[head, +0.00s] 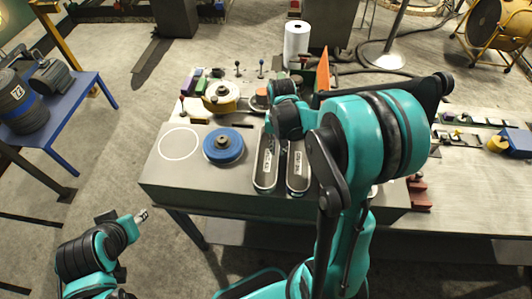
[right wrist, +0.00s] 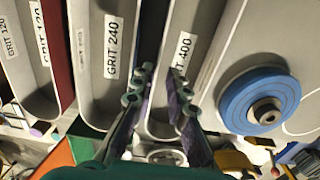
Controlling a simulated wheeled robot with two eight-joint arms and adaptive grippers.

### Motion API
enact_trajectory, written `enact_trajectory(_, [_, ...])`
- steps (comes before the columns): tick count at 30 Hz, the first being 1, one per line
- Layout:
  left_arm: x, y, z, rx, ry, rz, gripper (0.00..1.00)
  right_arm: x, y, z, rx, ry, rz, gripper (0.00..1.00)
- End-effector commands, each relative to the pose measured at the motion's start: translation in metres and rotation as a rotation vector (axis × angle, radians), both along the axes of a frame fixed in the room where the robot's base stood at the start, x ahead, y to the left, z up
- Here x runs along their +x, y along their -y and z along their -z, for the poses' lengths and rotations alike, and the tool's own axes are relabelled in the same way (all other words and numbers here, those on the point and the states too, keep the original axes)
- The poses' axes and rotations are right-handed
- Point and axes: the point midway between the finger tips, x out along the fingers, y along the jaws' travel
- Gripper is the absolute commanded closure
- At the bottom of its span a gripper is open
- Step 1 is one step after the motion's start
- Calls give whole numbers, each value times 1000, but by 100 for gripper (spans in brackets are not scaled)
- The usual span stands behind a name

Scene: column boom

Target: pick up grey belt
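Long rounded trays lie on the grey bench (head: 170,190). The labelled GRIT 240 tray (right wrist: 90,105) and GRIT 400 tray (right wrist: 207,30) show in the right wrist view, and two trays (head: 264,178) show in the head view. A dark upright band (right wrist: 151,45) stands between the labels; I cannot tell whether it is the grey belt. My right gripper (right wrist: 162,72) is open above the trays, its fingers apart with purple inner pads, one finger partly covering the GRIT 400 label. In the head view my right arm hides the trays' far ends. My left gripper (head: 142,214) is off the bench, lower left.
A blue disc (head: 223,145) and a white circle (head: 180,144) lie left of the trays. A blue table (head: 85,95) is far left.

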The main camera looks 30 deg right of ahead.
Motion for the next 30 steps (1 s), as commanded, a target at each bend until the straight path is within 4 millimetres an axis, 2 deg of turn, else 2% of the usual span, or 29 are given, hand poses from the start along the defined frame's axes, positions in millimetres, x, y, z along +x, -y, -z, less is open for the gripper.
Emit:
enact_trajectory(6, [0,0,4,0,0,0,60,2,5,33,-1,1,0,85])
enact_trajectory(11, [0,0,6,0,0,0,60,1,4,50,-1,1,-1,85])
enact_trajectory(18, [0,0,6,0,0,0,60,1,4,52,-1,1,-1,85])
enact_trajectory(19, [0,0,6,0,0,0,60,1,4,52,-1,1,-1,88])
enact_trajectory(21, [0,0,6,0,0,0,60,1,4,52,-1,1,-1,100])
enact_trajectory(30, [0,0,6,0,0,0,60,1,4,52,-1,1,-1,100])
